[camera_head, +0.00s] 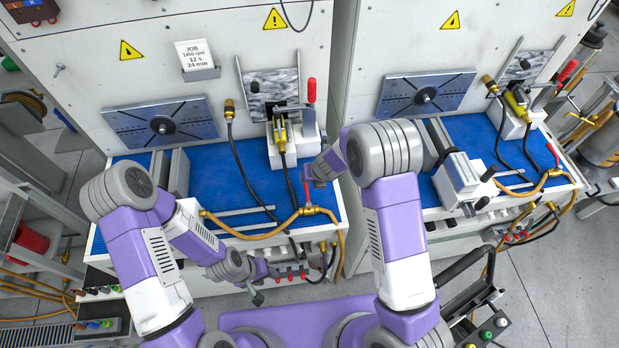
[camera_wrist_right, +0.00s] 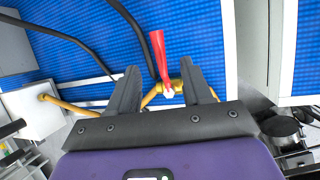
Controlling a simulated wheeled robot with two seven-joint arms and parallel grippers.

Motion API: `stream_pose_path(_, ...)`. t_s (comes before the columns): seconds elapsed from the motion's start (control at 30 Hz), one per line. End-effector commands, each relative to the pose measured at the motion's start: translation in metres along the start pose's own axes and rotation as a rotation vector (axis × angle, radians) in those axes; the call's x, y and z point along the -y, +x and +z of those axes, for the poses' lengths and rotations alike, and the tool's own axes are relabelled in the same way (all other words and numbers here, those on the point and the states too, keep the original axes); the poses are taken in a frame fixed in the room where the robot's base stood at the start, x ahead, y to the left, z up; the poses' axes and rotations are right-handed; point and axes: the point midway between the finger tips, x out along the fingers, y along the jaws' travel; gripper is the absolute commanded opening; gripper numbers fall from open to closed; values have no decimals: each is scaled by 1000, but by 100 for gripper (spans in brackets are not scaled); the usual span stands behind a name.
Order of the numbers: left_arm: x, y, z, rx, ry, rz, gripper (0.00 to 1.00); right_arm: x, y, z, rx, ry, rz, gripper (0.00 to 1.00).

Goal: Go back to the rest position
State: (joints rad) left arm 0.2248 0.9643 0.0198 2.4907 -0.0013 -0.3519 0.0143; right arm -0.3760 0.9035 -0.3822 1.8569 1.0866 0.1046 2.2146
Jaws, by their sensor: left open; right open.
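My left gripper (camera_head: 260,283) is open and empty in the head view, low in front of the left machine's front edge. My right gripper (camera_head: 311,177) is mostly hidden by its own wrist in the head view, over the right part of the left blue bed. In the right wrist view my right gripper (camera_wrist_right: 161,76) is open. A brass valve (camera_wrist_right: 173,89) with a red lever (camera_wrist_right: 158,52) shows between its fingers with nothing clamped. I cannot tell how far the valve lies below the fingertips. The same valve (camera_head: 310,210) shows in the head view.
The left test bed (camera_head: 215,178) has a blue ribbed top, a slotted plate (camera_head: 160,123) and a red-handled clamp (camera_head: 311,90). A similar right bed (camera_head: 475,135) stands beside it. Yellow and black hoses cross the beds. Grey floor (camera_head: 540,290) is open at lower right.

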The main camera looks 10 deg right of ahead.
Motion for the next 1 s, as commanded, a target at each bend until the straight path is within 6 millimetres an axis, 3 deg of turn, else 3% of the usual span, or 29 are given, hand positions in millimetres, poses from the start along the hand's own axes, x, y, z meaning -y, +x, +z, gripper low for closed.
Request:
stream_pose_path(0.67,0,-1,0,0,0,0,43,2,-6,-2,-4,-12,-2,50)
stream_pose_path(0.83,0,-1,0,0,0,0,43,21,3,-33,-64,-235,-25,50)
stream_pose_path(1.0,0,-1,0,0,0,0,43,50,13,-95,-180,-738,-7,50)
